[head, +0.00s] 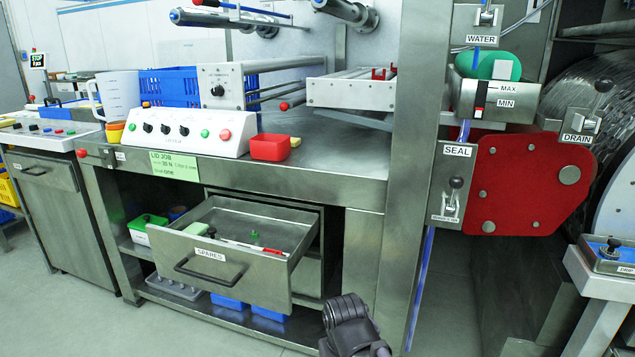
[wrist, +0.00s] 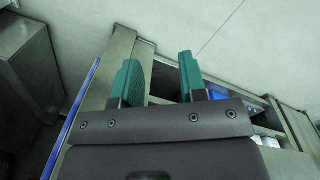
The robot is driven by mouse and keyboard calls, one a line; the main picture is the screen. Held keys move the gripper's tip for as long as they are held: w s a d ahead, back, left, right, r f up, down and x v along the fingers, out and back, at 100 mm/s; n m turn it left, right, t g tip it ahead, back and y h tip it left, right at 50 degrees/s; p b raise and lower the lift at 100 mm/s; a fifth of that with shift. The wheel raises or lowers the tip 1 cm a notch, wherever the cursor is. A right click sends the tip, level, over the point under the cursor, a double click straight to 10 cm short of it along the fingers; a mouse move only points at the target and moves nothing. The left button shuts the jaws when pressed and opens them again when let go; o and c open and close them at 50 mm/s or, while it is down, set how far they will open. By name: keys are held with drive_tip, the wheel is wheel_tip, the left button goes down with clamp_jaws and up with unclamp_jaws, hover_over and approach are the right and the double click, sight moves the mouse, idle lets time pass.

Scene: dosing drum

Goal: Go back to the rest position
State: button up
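My gripper (wrist: 158,82) shows in the wrist view with its two green fingers apart and nothing between them. Beyond the fingers are a steel frame edge and pale floor. In the head view a dark part of my arm (head: 350,325) shows at the bottom, in front of the bench and to the right of the open drawer; the fingers are not visible there.
The SPARES drawer (head: 215,272) is pulled out, with small parts inside. The steel bench (head: 335,165) carries a control box (head: 185,131) and a red bin (head: 270,147). A steel post (head: 408,150) and the red drum plate (head: 530,180) stand right. Floor at left front is clear.

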drive_tip(key=s+d+r+m+p, duration=0.15)
drive_tip(key=d+m, duration=0.25)
drive_tip(key=d, duration=0.8)
wheel_tip(320, 180, up, 37)
drive_tip(key=p, duration=3.7)
drive_tip(key=shift+w+a+n+y, duration=0.3)
drive_tip(key=shift+r, duration=0.1)
